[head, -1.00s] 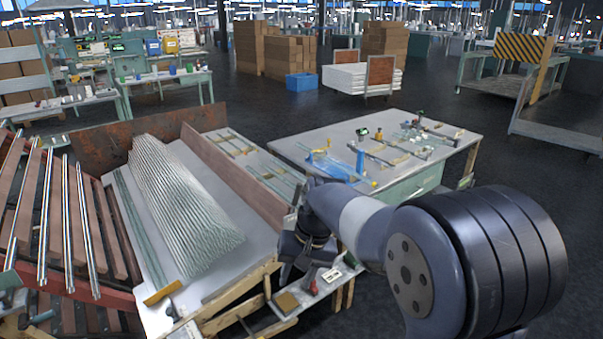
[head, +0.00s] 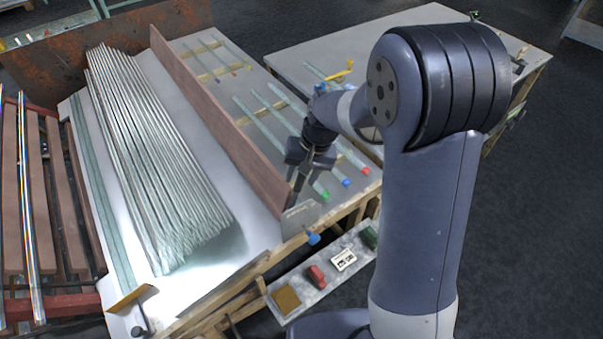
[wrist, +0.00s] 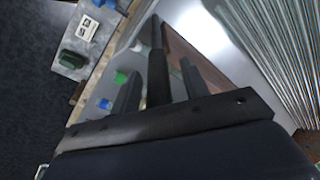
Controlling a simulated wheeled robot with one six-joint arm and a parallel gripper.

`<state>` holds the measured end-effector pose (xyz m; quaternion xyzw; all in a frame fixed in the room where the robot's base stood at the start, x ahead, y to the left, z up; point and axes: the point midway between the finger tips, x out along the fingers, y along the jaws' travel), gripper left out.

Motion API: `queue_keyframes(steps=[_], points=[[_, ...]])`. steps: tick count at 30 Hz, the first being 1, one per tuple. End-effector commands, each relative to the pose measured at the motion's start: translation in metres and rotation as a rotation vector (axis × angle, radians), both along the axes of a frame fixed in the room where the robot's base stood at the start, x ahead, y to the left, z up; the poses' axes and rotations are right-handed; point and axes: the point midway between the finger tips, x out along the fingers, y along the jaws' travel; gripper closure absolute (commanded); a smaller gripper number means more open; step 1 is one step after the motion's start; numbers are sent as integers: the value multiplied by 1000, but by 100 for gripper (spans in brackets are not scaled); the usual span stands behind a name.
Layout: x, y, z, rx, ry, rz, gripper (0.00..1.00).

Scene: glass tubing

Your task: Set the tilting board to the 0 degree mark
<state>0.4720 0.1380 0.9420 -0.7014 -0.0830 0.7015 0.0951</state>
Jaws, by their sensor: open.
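The brown board (head: 215,118) stands on edge along the slanted bench, between the glass tube stack and a side lane; I take it as the tilting board. It also shows in the wrist view (wrist: 183,52). A small grey plate (head: 301,214) is at its near end; I cannot read any degree mark on it. My gripper (head: 297,182) points down at the board's near end. In the wrist view its fingers (wrist: 160,68) are apart, with a dark upright bar between them. I cannot tell whether the bar touches either finger.
Glass tubes (head: 150,150) lie stacked left of the board. Several tubes with coloured ends (head: 262,118) lie to its right. A blue knob (head: 313,238) is below the plate. A low shelf (head: 325,282) holds a red and a green item. A grey table (head: 400,50) stands behind.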

Motion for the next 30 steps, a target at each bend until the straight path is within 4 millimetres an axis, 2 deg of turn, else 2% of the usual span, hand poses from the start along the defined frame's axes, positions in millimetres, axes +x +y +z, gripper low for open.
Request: queue_keyframes(steps=[8,24,30], points=[[0,0,-1,0,0,0,57],[0,1,-1,1,-1,1,100],[1,1,0,1,-2,1,100]])
